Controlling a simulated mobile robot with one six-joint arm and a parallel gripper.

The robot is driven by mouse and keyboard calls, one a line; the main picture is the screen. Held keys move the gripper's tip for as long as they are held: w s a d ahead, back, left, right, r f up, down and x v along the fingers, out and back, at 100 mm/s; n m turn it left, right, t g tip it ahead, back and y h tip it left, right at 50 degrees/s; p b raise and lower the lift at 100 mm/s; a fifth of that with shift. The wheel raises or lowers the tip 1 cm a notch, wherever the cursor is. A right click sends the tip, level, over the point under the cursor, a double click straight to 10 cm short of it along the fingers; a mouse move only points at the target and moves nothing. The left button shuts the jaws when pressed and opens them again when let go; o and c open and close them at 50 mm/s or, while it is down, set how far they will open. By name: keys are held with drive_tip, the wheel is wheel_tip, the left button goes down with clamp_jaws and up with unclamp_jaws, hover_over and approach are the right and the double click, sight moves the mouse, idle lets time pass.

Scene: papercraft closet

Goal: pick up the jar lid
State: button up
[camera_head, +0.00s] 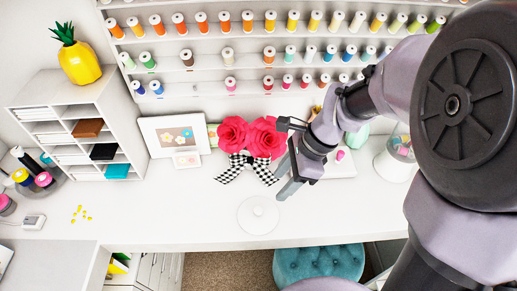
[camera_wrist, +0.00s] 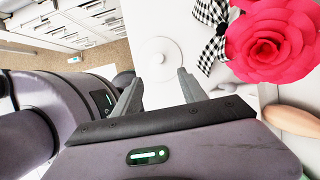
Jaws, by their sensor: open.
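The jar lid (camera_head: 258,214) is a white disc with a small raised knob, lying flat on the white desk near its front edge. In the wrist view the lid (camera_wrist: 156,55) shows ahead of the fingertips, blending with the white desk. My gripper (camera_head: 282,159) is in front of the pink flowers, above and to the right of the lid. In the wrist view my gripper (camera_wrist: 158,88) has its two fingers apart with nothing between them. The fingers do not reach the lid.
Pink paper flowers (camera_head: 250,136) with a checkered bow (camera_head: 247,168) stand behind the lid. A picture frame (camera_head: 170,136) leans to the left. A teal stool (camera_head: 318,265) is below the desk (camera_head: 170,212).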

drive_tip(key=b, duration=0.3)
hover_over(259, 209)
drive_tip(key=d, duration=0.2)
drive_tip(key=f, duration=0.7)
drive_tip(key=shift+d+f, duration=0.2)
drive_tip(key=shift+f, duration=0.2)
drive_tip(key=b+x, duration=0.2)
drive_tip(key=x, duration=0.3)
drive_tip(key=shift+s, duration=0.15)
drive_tip(key=shift+a+f, duration=0.1)
drive_tip(key=shift+f, duration=0.1)
drive_tip(key=shift+r, duration=0.15)
drive_tip(key=shift+c, duration=0.6)
clamp_jaws()
